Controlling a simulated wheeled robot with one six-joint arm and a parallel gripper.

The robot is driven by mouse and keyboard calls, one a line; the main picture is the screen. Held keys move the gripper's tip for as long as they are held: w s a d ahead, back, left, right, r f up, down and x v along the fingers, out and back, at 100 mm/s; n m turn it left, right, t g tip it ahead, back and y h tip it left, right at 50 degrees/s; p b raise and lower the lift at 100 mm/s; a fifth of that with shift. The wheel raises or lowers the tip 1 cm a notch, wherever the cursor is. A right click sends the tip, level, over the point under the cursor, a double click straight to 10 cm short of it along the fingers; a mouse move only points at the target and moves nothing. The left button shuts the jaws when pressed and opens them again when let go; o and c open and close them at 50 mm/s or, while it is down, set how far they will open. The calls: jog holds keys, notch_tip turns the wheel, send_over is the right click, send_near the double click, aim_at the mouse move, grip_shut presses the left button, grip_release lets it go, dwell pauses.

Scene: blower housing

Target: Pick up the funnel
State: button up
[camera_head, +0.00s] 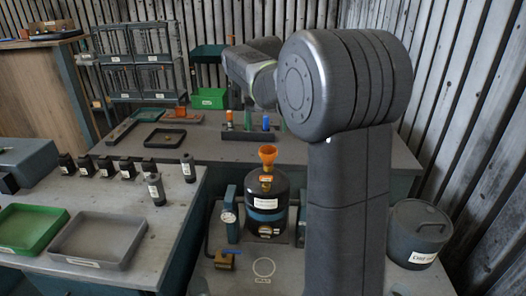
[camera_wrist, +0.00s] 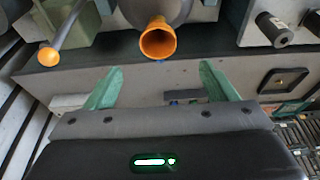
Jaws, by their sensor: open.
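The orange funnel (camera_head: 267,154) stands on top of the black tank (camera_head: 264,206) in the head view, wide mouth up. In the wrist view the funnel (camera_wrist: 158,40) shows its round mouth toward the camera, at the top centre. My gripper (camera_wrist: 159,68) shows two green fingers spread wide with nothing between them. The funnel lies beyond the fingertips, roughly centred between them and apart from both. In the head view my gripper is not visible; my arm stands in front of part of the bench.
A grey rod with an orange end (camera_wrist: 48,57) is left of the funnel in the wrist view. In the head view, a gauge (camera_head: 228,217) stands beside the tank, a rack (camera_head: 250,135) of bottles behind it, and a lidded bin (camera_head: 418,235) at right.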

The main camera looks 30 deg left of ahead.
aim_at(268, 150)
jog(key=x, duration=0.8)
jog(key=shift+s, duration=0.1)
jog(key=shift+p+x, duration=0.8)
jog(key=shift+x, duration=1.9)
jog(key=shift+d, duration=0.15)
jog(key=c, duration=0.8)
